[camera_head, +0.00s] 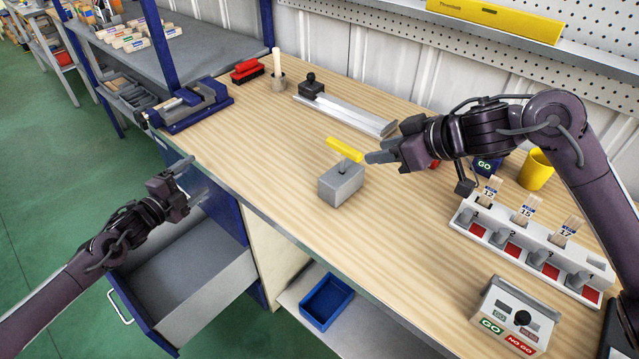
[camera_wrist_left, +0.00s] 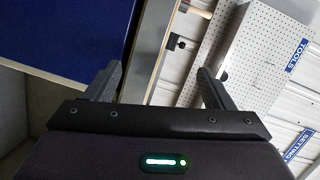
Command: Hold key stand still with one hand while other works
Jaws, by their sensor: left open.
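The key stand (camera_head: 340,187) is a small grey block upright on the wooden bench, near its front edge. A yellow handle (camera_head: 345,149) on a thin stem rises from its top. My right gripper (camera_head: 372,157) is just right of the yellow handle, at about its height. I cannot tell whether its fingers touch the handle or how far they are apart. My left gripper (camera_head: 186,170) is open and empty, off the bench's front left corner and well away from the stand. Its two spread fingers also show in the left wrist view (camera_wrist_left: 160,84).
A blue vise (camera_head: 190,105) is at the bench's left end. An open drawer (camera_head: 190,290) is below my left arm. A white rack (camera_head: 530,243) with grey knobs and a GO / NO GO box (camera_head: 515,318) are at right. Bench around the stand is clear.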

